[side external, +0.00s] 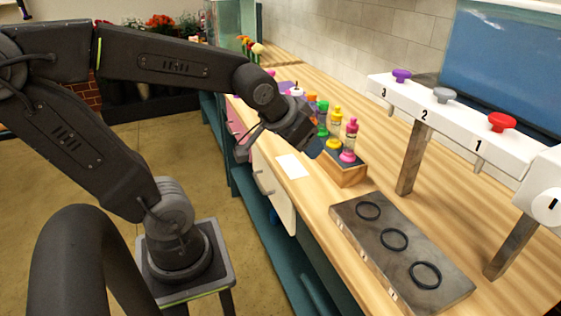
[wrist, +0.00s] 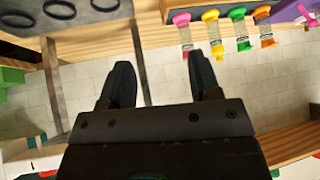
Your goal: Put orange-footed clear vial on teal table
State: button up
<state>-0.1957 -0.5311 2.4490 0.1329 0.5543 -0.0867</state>
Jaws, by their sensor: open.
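In the side view, vials with coloured caps and feet stand in a row on a wooden block (side external: 345,174). The row includes a pink vial (side external: 350,141) and a yellow one, with green and orange ones behind. The orange vial (side external: 312,104) is partly hidden by the others and my wrist. In the wrist view, the orange-ended clear vial (wrist: 265,28) is the rightmost of the row. My gripper (wrist: 160,80) is open and empty, with the vials beyond its fingertips. A teal frame (side external: 285,262) shows under the wooden counter; no separate teal table is clearly visible.
A dark slab (side external: 400,250) with black rings lies on the counter. A white numbered rail (side external: 440,107) with purple, grey and red knobs stands beside it. A white card (side external: 292,166) lies near the counter's edge. Flowers (side external: 248,44) are at the far end.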

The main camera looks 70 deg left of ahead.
jog(key=shift+o, duration=0.4)
jog(key=s+d+m+g+h, duration=0.1)
jog(key=s+d+m+h, duration=0.1)
jog(key=s+d, duration=0.4)
jog(key=shift+s+d+r+g, duration=0.2)
jog(key=shift+s+d+g, duration=0.2)
jog(key=shift+s, duration=0.45)
jog(key=shift+w+r, duration=0.1)
jog(key=shift+r, duration=0.05)
notch_tip(320, 180, up, 11)
jog(key=w+a+r+n+t+y, duration=0.1)
jog(key=w+a+n+t+y, duration=0.35)
jog(key=w+a, duration=1.15)
jog(key=w+a+f+n+t+y, duration=0.1)
jog(key=w+a+t+y, duration=0.15)
jog(key=a, duration=0.75)
jog(key=w+a+t+y, duration=0.2)
jog(key=w+a+t, duration=0.15)
jog(key=a, duration=0.65)
notch_tip(320, 180, down, 22)
jog(key=r, duration=0.1)
jog(key=shift+g, duration=0.25)
jog(key=shift+f+x, duration=0.2)
jog(key=shift+x, duration=1.15)
jog(key=shift+f+x, duration=0.15)
jog(key=shift+x, duration=1.2)
